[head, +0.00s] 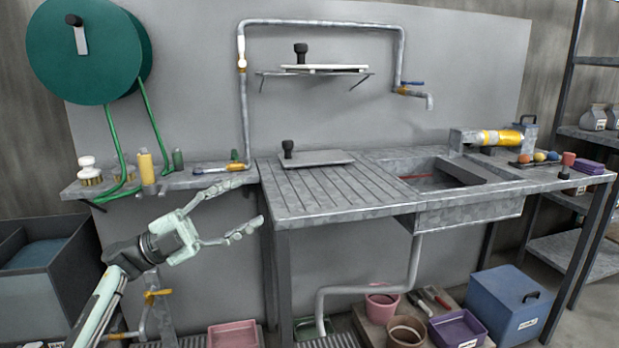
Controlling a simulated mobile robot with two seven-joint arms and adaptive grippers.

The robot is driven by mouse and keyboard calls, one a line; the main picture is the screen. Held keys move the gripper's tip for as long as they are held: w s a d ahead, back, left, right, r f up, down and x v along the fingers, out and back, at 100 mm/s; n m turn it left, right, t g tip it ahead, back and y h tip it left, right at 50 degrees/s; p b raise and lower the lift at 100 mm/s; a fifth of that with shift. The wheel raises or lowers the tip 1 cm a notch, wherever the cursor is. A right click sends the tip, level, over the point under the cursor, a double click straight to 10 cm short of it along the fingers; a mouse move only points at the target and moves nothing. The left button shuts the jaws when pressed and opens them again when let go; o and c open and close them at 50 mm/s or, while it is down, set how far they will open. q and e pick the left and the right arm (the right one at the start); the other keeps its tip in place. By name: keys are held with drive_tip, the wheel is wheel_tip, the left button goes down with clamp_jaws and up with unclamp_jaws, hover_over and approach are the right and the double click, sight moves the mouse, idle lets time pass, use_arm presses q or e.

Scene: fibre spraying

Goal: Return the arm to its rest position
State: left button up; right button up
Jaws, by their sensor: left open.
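My left gripper (250,208) is open and empty, with its two fingers spread and pointing right. It is in the air in front of the left shelf and just left of the metal sink table (330,192). The arm comes up from the bottom left corner. The fingers do not appear to hold anything. My right gripper is not in view.
The table's drainboard carries a flat grey plate with a black knob (315,158). A sink basin (440,172) is to its right. Pots and a blue box (509,305) are on the floor.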

use_arm(q)
drive_tip(key=w+a+r+n+t+y, duration=0.2)
drive_tip(key=w+a+n+t+y, duration=1.5)
drive_tip(key=n, duration=0.3)
drive_tip(key=a+f+n+g+y, duration=0.4)
drive_tip(key=a+f+n+y, duration=0.1)
drive_tip(key=f, duration=0.4)
drive_tip(key=a+f+n+g+y, duration=0.4)
drive_tip(key=a+f, duration=0.2)
drive_tip(key=f, duration=0.3)
drive_tip(key=s+d+f+g, duration=0.2)
drive_tip(key=s+f, duration=0.4)
drive_tip(key=f, duration=0.4)
drive_tip(key=s+d+f+g+h, duration=0.1)
drive_tip(key=s+d+f+g, duration=0.1)
drive_tip(key=s+f, duration=0.55)
drive_tip(key=s+d+f+g, duration=0.2)
drive_tip(key=s+f, duration=0.3)
drive_tip(key=f, duration=0.6)
drive_tip(key=s+d+f+g, duration=0.1)
drive_tip(key=s+d+f, duration=0.1)
drive_tip(key=s+f, duration=0.4)
drive_tip(key=s+d+f+g+h, duration=0.1)
drive_tip(key=s+f, duration=0.5)
drive_tip(key=s, duration=0.9)
drive_tip(key=s+d+f+g, duration=0.3)
drive_tip(key=s+f, duration=0.3)
drive_tip(key=s, duration=0.5)
drive_tip(key=shift+d+f+m, duration=0.15)
drive_tip(key=shift+m, duration=0.15)
